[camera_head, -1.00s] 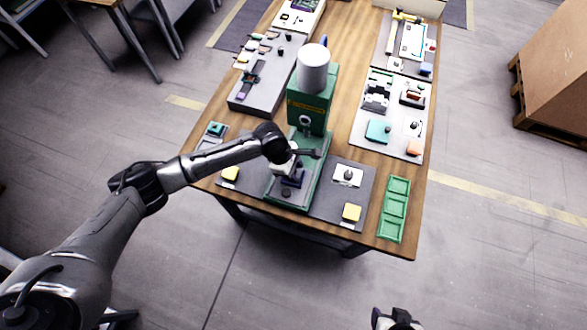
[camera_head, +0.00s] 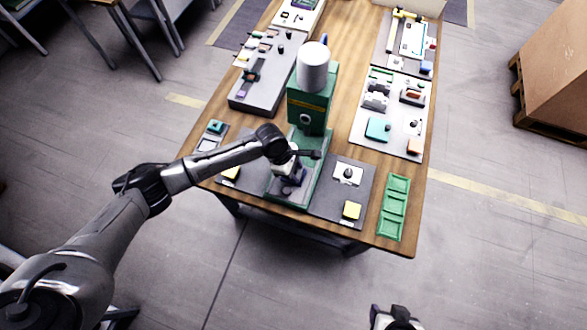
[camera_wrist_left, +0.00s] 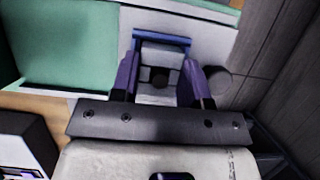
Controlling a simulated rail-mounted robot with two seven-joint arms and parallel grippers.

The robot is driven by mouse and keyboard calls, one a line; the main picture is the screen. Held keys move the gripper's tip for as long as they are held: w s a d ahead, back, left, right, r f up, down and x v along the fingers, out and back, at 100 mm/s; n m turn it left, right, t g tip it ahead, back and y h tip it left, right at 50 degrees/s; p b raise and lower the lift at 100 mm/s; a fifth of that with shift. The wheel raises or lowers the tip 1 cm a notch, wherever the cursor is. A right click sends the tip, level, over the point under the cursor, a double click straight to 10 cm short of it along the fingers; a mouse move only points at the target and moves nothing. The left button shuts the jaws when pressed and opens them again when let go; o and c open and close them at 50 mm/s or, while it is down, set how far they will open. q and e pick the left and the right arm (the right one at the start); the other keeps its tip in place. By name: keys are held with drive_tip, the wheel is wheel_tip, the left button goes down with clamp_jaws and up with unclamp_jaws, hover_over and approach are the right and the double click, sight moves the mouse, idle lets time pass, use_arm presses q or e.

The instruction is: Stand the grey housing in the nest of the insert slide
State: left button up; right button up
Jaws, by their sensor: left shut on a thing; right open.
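My left gripper (camera_head: 289,184) is over the front of the green press (camera_head: 311,105), above the slide area on its base. In the left wrist view its purple-blue fingers (camera_wrist_left: 160,84) are shut on the grey housing (camera_wrist_left: 158,58), a pale block with a dark round hole. A blue bar (camera_wrist_left: 162,39) lies directly beyond the housing, against a light grey surface. The nest of the insert slide is mostly hidden by gripper and housing; I cannot tell whether the housing touches it. My right gripper (camera_head: 396,319) is open and empty at the bottom edge, away from the table.
Dark mats with yellow blocks (camera_head: 351,210) flank the press base. A green tray (camera_head: 393,208) lies at the table's right front. A grey parts board (camera_head: 390,142) and a raised dark board (camera_head: 266,88) stand further back. A dark round knob (camera_head: 286,193) sits before the gripper.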

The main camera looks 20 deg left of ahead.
use_arm(q)
drive_tip(key=o, duration=1)
drive_tip(key=p+v, duration=0.1)
drive_tip(key=v, duration=1.3)
drive_tip(key=shift+d, duration=0.1)
drive_tip(key=shift+f, duration=0.1)
